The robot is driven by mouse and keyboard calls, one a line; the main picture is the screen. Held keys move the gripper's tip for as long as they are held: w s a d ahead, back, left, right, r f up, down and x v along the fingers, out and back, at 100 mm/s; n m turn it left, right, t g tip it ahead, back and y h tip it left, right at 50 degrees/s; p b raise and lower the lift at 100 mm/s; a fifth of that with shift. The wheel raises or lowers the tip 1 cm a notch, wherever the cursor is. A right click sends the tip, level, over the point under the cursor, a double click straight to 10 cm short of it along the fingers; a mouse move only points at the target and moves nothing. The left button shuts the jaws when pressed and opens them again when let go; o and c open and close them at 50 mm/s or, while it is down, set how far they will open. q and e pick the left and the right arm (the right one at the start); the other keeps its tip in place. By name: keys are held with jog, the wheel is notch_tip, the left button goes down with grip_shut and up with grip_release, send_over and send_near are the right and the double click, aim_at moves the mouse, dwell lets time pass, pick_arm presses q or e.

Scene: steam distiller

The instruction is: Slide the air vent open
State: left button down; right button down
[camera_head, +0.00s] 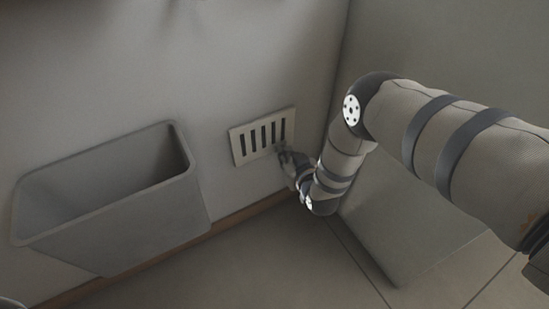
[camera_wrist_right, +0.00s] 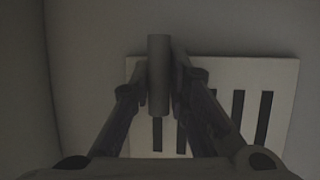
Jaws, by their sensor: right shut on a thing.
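The air vent (camera_head: 262,135) is a pale rectangular plate with several dark vertical slots, set low on the wall in the head view. Its slots show dark. My right gripper (camera_head: 284,152) is at the vent's lower right end. In the right wrist view the vent plate (camera_wrist_right: 282,75) lies behind the fingers, and my right gripper (camera_wrist_right: 160,85) is shut on an upright grey vent handle (camera_wrist_right: 159,70) in front of the plate. The fingers cover part of the plate and some slots. My left gripper is not in view.
A grey open bin (camera_head: 150,225) is at the wall left of the vent. A pale box-like block (camera_head: 400,225) stands on the floor to the right, beneath my right arm. A brown baseboard (camera_head: 245,213) runs below the vent. Tiled floor (camera_head: 270,265) in front is clear.

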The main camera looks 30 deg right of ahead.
jog(key=shift+d, duration=0.4)
jog(key=c, duration=1.6)
grip_release()
jog(key=shift+d, duration=0.1)
jog(key=shift+o, duration=0.2)
jog(key=shift+s, duration=0.15)
jog(key=v, duration=1.1)
jog(key=shift+s+r, duration=0.25)
jog(key=shift+s, duration=0.05)
